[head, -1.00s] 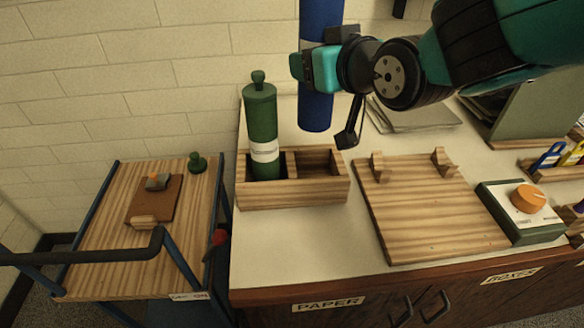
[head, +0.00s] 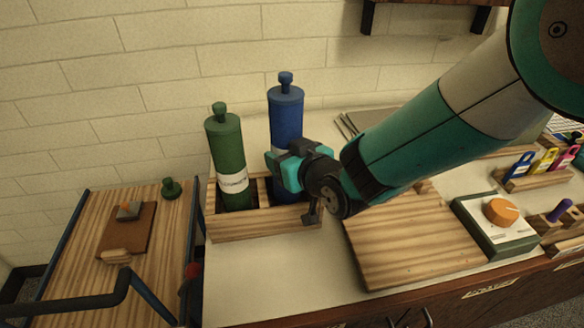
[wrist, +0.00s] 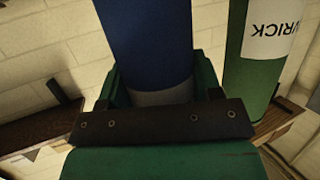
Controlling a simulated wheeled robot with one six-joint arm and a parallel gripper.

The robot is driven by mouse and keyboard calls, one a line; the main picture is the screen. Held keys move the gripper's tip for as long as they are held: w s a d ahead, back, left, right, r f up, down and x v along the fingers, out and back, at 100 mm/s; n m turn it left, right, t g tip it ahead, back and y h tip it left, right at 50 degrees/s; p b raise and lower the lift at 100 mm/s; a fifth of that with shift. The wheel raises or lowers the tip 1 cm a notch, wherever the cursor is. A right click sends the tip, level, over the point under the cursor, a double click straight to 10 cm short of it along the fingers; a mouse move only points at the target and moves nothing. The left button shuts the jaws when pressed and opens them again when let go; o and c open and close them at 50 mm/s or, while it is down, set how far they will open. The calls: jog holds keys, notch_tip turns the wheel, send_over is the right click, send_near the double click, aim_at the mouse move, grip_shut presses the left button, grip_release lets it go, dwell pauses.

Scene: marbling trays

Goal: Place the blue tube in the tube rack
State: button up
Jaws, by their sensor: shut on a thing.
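The blue tube (head: 286,118) stands upright in the right part of the wooden tube rack (head: 262,227), with its lower end down in the compartment. My gripper (head: 287,172) is shut around its lower part, just above the rack. My gripper hides part of the tube and the right side of the rack, so I cannot tell whether the tube touches the bottom. In the wrist view the blue tube (wrist: 147,45) runs up between my fingers (wrist: 155,95). A green tube (head: 226,155) with a white label stands in the left compartment, and also shows in the wrist view (wrist: 250,82).
A wooden board (head: 415,243) lies to the right of the rack. A box with an orange knob (head: 500,212) is further right. A trolley (head: 90,235) stands at the left. A wall shelf (head: 430,3) is above. Some bare counter shows in front of the rack.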

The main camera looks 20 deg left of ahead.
jog(key=shift+f, duration=1.9)
jog(key=shift+f, duration=0.2)
jog(key=o, duration=1)
jog(key=shift+r+p, duration=0.25)
jog(key=shift+p, duration=0.1)
jog(key=b+v, duration=0.3)
jog(key=v, duration=0.9)
